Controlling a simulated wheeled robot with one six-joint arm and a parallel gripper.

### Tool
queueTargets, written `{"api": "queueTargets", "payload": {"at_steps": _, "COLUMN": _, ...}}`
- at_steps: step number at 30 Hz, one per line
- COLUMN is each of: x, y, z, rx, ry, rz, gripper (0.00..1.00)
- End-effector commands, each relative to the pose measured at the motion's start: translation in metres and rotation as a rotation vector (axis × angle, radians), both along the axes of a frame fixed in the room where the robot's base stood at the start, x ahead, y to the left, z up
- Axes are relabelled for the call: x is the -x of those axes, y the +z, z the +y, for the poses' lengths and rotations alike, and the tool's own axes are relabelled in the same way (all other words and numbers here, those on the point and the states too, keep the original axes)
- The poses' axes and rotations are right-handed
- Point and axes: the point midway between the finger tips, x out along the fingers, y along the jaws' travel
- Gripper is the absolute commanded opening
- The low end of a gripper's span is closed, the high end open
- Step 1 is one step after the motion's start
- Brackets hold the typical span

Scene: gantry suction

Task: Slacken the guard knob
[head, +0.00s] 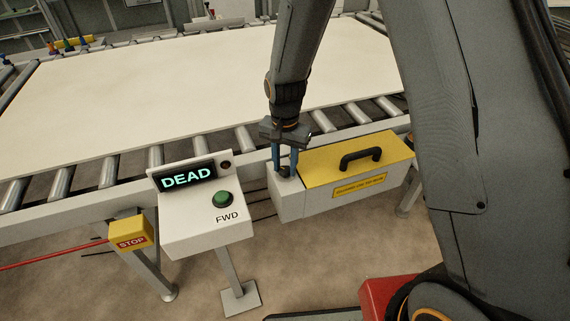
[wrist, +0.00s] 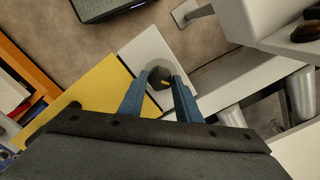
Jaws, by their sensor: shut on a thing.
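The guard knob (wrist: 160,80) is a dark round knob with a yellow mark, on the pale end block (head: 287,198) beside the yellow guard cover. In the wrist view it sits between the two blue fingers of my gripper (wrist: 160,88). In the head view my gripper (head: 285,172) points down onto the block and its fingers are shut on the knob, mostly hiding it. The yellow guard (head: 320,159) has a black handle (head: 360,158) on top and a printed label (head: 359,186) on its front; it sits closed on its pale box.
A control stand (head: 190,240) left of the guard shows "DEAD" on its display (head: 188,178), with a green FWD button (head: 222,199). A yellow STOP box (head: 131,232) with a red cord hangs at left. A large pale board (head: 160,90) lies on the roller conveyor behind.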

Motion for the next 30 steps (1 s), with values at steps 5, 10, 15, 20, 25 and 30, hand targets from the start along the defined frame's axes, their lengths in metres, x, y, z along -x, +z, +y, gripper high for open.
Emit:
{"api": "queueTargets", "payload": {"at_steps": 5, "x": -0.0004, "y": 0.0007, "z": 0.0003, "rx": 0.0, "ry": 0.078, "rz": 0.0, "gripper": 0.08}}
{"api": "queueTargets", "payload": {"at_steps": 10, "x": -0.0005, "y": 0.0009, "z": 0.0004, "rx": 0.0, "ry": 0.199, "rz": -0.001, "gripper": 0.08}}
{"api": "queueTargets", "payload": {"at_steps": 15, "x": -0.0006, "y": 0.0009, "z": 0.0006, "rx": 0.0, "ry": 0.332, "rz": -0.001, "gripper": 0.08}}
{"api": "queueTargets", "payload": {"at_steps": 20, "x": -0.0007, "y": 0.0008, "z": 0.0008, "rx": 0.0, "ry": 0.445, "rz": -0.001, "gripper": 0.08}}
{"api": "queueTargets", "payload": {"at_steps": 25, "x": -0.0009, "y": 0.0008, "z": 0.0009, "rx": 0.0, "ry": 0.537, "rz": -0.001, "gripper": 0.08}}
{"api": "queueTargets", "payload": {"at_steps": 30, "x": -0.001, "y": 0.0009, "z": 0.0011, "rx": -0.001, "ry": 0.595, "rz": -0.001, "gripper": 0.08}}
